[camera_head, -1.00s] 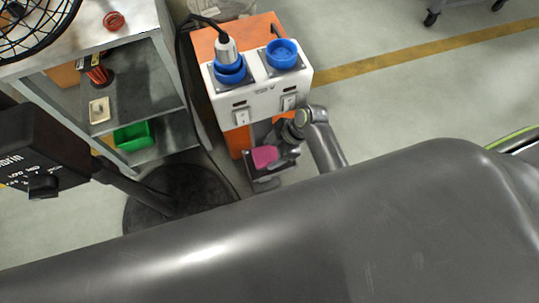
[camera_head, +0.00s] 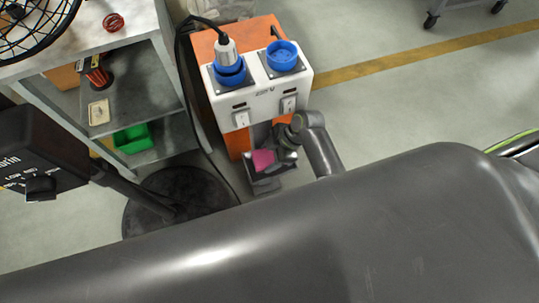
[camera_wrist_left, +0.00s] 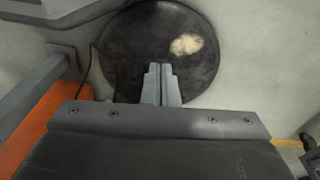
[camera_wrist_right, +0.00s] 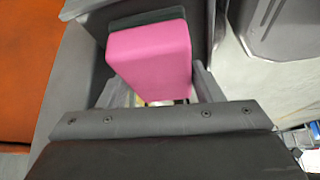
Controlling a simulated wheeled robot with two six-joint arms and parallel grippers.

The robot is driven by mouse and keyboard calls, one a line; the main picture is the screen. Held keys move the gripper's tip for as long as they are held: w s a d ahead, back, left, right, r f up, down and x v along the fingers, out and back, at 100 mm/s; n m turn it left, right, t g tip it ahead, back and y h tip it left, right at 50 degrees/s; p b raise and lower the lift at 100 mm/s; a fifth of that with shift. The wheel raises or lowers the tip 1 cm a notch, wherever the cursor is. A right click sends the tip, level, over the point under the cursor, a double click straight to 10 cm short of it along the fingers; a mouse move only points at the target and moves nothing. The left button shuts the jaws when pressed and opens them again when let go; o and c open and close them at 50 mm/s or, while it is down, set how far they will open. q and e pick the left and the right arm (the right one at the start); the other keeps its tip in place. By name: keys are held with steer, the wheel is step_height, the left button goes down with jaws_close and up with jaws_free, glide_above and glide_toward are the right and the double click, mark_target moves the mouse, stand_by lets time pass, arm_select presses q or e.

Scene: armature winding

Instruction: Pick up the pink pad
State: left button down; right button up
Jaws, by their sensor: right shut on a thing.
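The pink pad (camera_head: 263,160) shows in front of the orange and white cabinet in the head view. My right gripper (camera_head: 280,152) is at the pad. In the right wrist view the pad (camera_wrist_right: 150,55) fills the space between the fingers of my right gripper (camera_wrist_right: 152,88), which is shut on it. A dark grey piece lies along the pad's far edge. In the left wrist view my left gripper (camera_wrist_left: 161,68) has its fingers together with nothing between them, above a round black base. My left gripper is hidden in the head view.
The cabinet (camera_head: 265,100) has two blue sockets, one with a plug and cable. A grey shelf unit (camera_head: 150,85) holds a green bin (camera_head: 133,138) at the left.

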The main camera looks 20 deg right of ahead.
steer(key=shift+r, duration=0.1)
steer(key=shift+r, duration=0.45)
steer(key=shift+r+p, duration=0.3)
steer(key=shift+p, duration=0.05)
steer(key=d, duration=0.3)
steer(key=shift+s+f, duration=0.1)
steer(key=shift+s, duration=0.15)
steer(key=d, duration=0.4)
steer(key=s+d, duration=0.1)
steer(key=d, duration=0.4)
steer(key=s+d, duration=0.1)
steer(key=d, duration=0.3)
steer(key=shift+s+d, duration=0.1)
steer(key=shift+d, duration=0.05)
arm_select(q)
steer(key=shift+a+f, duration=0.15)
steer(key=shift+f, duration=0.45)
steer(key=shift+a+f, duration=0.15)
steer(key=shift+f, duration=0.45)
arm_select(e)
steer(key=shift+s+d, duration=0.1)
steer(key=shift+d, duration=0.65)
